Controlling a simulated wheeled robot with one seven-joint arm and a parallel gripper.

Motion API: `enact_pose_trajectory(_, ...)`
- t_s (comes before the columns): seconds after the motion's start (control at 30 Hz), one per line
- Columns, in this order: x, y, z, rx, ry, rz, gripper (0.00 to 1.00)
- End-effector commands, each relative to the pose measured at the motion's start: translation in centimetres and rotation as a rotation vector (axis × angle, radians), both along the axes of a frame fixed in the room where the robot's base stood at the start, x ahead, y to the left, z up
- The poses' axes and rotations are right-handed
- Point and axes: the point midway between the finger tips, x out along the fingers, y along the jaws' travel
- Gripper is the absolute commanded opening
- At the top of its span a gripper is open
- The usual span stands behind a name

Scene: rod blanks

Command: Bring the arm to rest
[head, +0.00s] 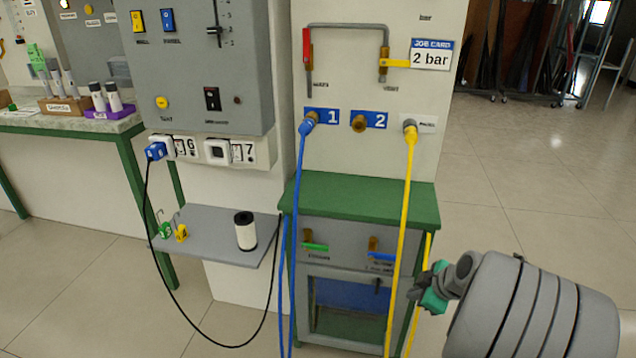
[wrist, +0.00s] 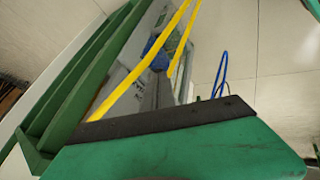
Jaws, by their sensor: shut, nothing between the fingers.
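My gripper (head: 426,288) is at the lower right of the head view, in front of the right side of the grey cabinet and close to the yellow hose (head: 407,215). It is shut and holds nothing. Its green finger with a dark pad fills the bottom of the wrist view (wrist: 170,140). My grey forearm comes in from the lower right corner.
The yellow hose hangs from the right port, and a blue hose (head: 298,185) hangs from port 1. A green-topped cabinet (head: 365,200) stands below. A grey shelf (head: 205,240) is to the left. Open floor (head: 530,215) lies to the right.

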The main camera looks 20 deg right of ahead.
Motion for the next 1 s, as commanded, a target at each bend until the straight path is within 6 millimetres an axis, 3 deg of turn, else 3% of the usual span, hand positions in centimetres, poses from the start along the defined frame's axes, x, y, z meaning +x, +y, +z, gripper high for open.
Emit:
enact_pose_trajectory(0.03, 0.8, 2.4, 5.2, 0.016, 0.026, -0.009, 0.0)
enact_pose_trajectory(0.2, 0.5, 12.2, 17.3, 0.114, 0.174, -0.184, 0.0)
enact_pose_trajectory(0.4, -3.9, 21.5, 29.5, 0.196, 0.278, -0.468, 0.0)
enact_pose_trajectory(0.5, -6.4, 24.2, 33.2, 0.232, 0.299, -0.596, 0.0)
enact_pose_trajectory(0.63, -8.3, 25.7, 34.9, 0.261, 0.311, -0.696, 0.0)
enact_pose_trajectory(1.0, -8.5, 25.8, 34.5, 0.269, 0.312, -0.72, 0.0)
